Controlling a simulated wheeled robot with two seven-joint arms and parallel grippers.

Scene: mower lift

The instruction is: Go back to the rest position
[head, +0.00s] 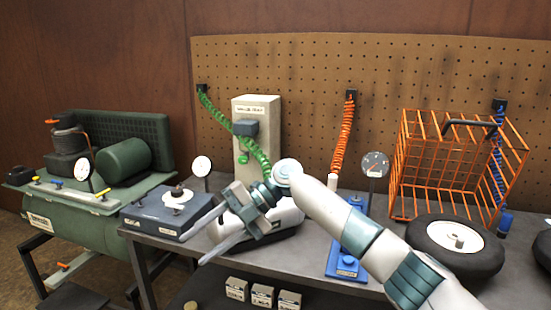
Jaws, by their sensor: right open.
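My right gripper (209,222) is in the middle of the head view, with its arm coming in from the lower right. Its two fingers are spread apart, pointing left, with nothing between them. It is in front of a blue-grey box with a round white top (160,214) on the bench, and I cannot tell whether they touch. A white rounded device (285,217) is partly hidden behind the gripper. My left gripper is not in view.
The grey bench (330,277) holds a wheel (455,246), an orange wire cage (412,170), a blue base with a gauge (375,164) and a tall pale box (257,110). A green compressor (85,222) stands at the left. Small labelled blocks (262,296) sit below the bench top.

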